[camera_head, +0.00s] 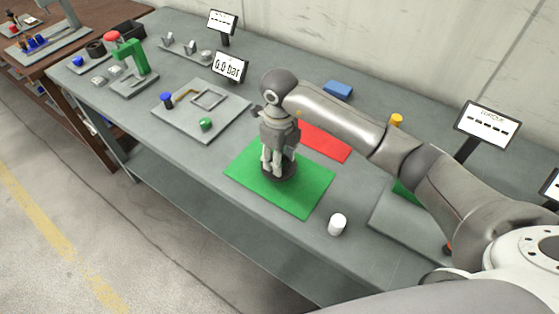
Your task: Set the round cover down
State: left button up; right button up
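A dark round piece, which looks like the round cover (288,174), is at the green mat (305,202), near the mat's middle. My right gripper (273,169) comes down over it from above, its fingers pointing down and closed at the piece. The gripper and fingers hide part of the piece. I cannot tell whether its underside touches the mat or hangs just above it. My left gripper is out of view.
A red mat (325,142) lies behind the green one. A white cylinder (337,224) stands near the front edge. A grey board with parts (190,128) lies to the left. A display (487,122) stands at the right, and a blue block (338,89) lies at the back.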

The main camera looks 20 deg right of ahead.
notch_tip(320, 180, down, 2)
jog(key=shift+s+p, duration=0.1)
jog(key=shift+p, duration=0.3)
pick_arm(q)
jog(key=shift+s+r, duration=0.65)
pick_arm(e)
jog(key=shift+f, duration=0.15)
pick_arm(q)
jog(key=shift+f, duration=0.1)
pick_arm(e)
jog(key=shift+f, duration=0.1)
jog(key=o, duration=1.2)
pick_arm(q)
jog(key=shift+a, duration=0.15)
pick_arm(e)
jog(key=shift+o, duration=0.2)
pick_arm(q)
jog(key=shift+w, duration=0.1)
pick_arm(e)
jog(key=shift+r, duration=0.25)
pick_arm(q)
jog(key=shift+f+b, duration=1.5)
jog(key=shift+b, duration=0.2)
pick_arm(e)
notch_tip(320, 180, up, 12)
jog(key=shift+f, duration=0.15)
